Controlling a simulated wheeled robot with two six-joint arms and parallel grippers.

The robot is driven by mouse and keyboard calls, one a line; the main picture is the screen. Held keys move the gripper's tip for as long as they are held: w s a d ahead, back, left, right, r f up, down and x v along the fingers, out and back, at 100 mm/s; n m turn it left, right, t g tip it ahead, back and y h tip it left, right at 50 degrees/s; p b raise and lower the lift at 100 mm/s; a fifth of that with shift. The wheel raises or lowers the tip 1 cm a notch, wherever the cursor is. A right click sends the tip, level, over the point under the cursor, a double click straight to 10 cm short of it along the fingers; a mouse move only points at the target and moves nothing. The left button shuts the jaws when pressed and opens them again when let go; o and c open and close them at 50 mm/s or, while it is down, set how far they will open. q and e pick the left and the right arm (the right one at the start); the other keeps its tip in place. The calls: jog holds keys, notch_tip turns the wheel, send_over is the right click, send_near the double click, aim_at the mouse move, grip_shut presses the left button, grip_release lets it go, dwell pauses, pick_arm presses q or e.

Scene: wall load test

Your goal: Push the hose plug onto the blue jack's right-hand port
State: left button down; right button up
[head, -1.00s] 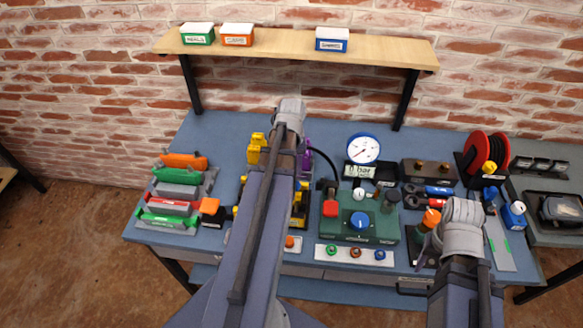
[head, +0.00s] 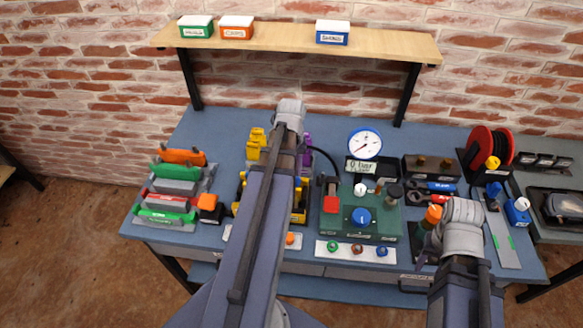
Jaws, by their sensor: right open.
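A black hose (head: 331,160) arcs from behind my left arm to the green pump unit (head: 385,228), which has a blue knob and a red block. I cannot make out the hose plug. Small blue blocks stand at the right of the bench, one with a white top (head: 517,211). I cannot tell whether any is the blue jack, and no right-hand port can be made out. My right gripper (head: 436,240) is open, low beside an orange-topped item (head: 432,216), partly hidden by its wrist. My left gripper is hidden behind its own arm, which covers the middle of the bench.
A round gauge (head: 365,144) stands behind the pump. A red reel (head: 487,150) is at the back right. Colored blocks (head: 180,172) fill a rack at the left. A shelf (head: 290,40) with small boxes overhangs the back. The bench's back left is clear.

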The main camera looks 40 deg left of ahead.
pick_arm(q)
jog(key=shift+c, duration=0.2)
grip_release()
dwell(0.3)
jog(key=shift+r, duration=0.15)
dwell(0.4)
notch_tip(320, 180, up, 8)
jog(key=p, duration=0.8)
dwell(1.0)
